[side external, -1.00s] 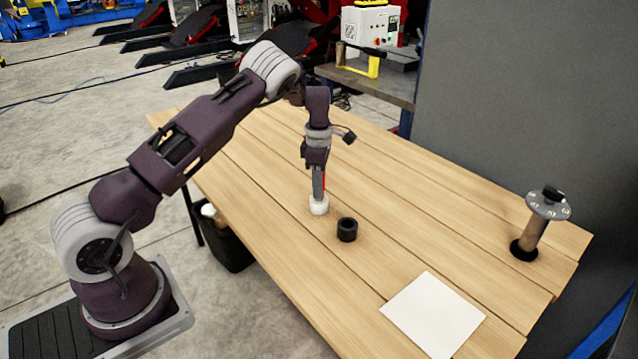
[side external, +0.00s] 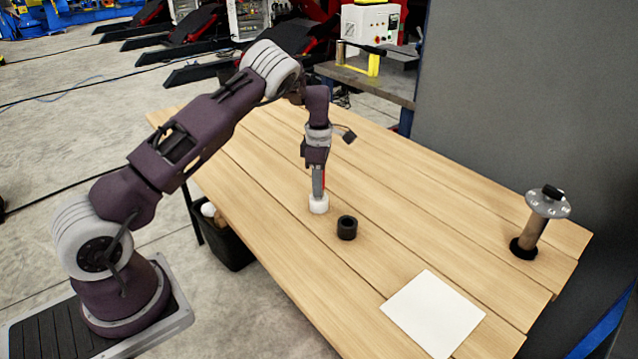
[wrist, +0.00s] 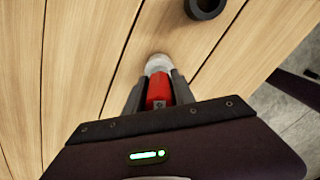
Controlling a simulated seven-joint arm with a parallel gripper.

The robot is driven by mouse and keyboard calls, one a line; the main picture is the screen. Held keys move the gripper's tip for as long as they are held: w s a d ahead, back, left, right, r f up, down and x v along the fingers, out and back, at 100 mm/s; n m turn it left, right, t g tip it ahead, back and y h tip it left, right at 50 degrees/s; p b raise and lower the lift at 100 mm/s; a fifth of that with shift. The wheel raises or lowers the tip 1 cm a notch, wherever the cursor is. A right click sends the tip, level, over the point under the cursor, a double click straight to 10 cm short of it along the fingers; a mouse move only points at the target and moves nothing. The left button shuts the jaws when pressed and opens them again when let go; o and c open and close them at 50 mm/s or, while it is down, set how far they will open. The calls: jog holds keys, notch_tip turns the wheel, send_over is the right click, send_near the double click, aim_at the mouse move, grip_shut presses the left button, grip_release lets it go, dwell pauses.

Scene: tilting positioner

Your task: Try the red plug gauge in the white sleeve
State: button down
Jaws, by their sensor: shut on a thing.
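The white sleeve (side external: 319,205) stands upright on the wooden table. It also shows just past the fingertips in the wrist view (wrist: 157,62). My gripper (side external: 318,188) points down right above the sleeve. It is shut on the red plug gauge (wrist: 158,88), which sits between the two fingers. A thin red strip of the gauge (side external: 324,180) shows beside the fingers in the side view. The gauge's lower end meets the sleeve's top in the wrist view. How deep it is in the bore is hidden.
A black ring (side external: 347,228) stands close to the sleeve, at its right. A white square plate (side external: 432,313) lies near the front edge. A post with a grey disc (side external: 548,203) stands at the far right. The table between is clear.

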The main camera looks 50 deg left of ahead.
jog(key=shift+r, duration=3.7)
